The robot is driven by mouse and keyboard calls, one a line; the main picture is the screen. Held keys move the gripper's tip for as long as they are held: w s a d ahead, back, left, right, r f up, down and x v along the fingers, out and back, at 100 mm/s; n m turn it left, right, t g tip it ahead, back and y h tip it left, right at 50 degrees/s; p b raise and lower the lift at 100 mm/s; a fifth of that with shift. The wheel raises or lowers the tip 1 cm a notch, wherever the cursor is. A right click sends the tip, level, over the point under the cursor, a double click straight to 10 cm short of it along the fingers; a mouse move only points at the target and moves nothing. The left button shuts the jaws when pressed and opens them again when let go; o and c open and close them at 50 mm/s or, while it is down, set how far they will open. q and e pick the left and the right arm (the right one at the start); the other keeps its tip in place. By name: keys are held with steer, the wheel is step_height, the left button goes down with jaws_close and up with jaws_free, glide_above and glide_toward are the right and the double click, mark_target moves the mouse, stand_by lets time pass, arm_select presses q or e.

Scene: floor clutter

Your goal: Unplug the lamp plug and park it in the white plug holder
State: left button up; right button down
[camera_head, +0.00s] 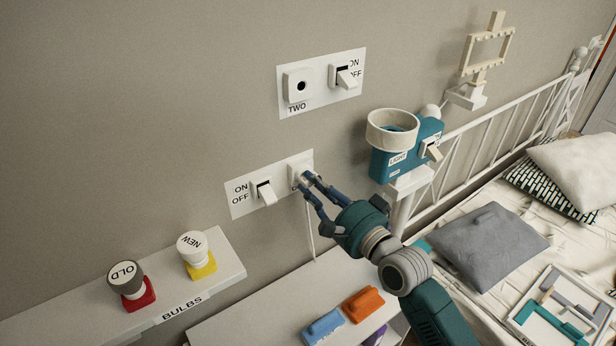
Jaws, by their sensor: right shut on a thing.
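My right gripper (306,180) reaches in from the lower right and is shut on the lamp plug (297,171). The plug is small and white and sits at the lower wall plate (244,208), on its right-hand socket; the fingers partly hide it, and I cannot tell whether it is fully seated. A white cord (310,238) hangs below it. A teal lamp unit marked LIGHT (398,166), with a white ring shade (391,130), stands to the right. I cannot clearly identify the white plug holder. My left gripper is not in view.
An upper plate marked TWO (318,84) has a round-holed socket and a switch. The BULBS shelf (222,286) holds OLD (127,280) and NEW (195,250) bulbs. Blue (323,327) and orange (363,305) items lie on a white surface below. A bed (525,230) is at right.

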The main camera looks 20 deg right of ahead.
steer(key=shift+s+d+r+p, duration=0.3)
steer(key=shift+s+d+r, duration=0.15)
steer(key=shift+r, duration=0.1)
stand_by(0.4)
steer(key=shift+f+v, duration=0.15)
steer(key=shift+v, duration=0.6)
steer(key=shift+f+v, duration=0.1)
steer(key=shift+v, duration=0.65)
steer(key=shift+a, duration=0.1)
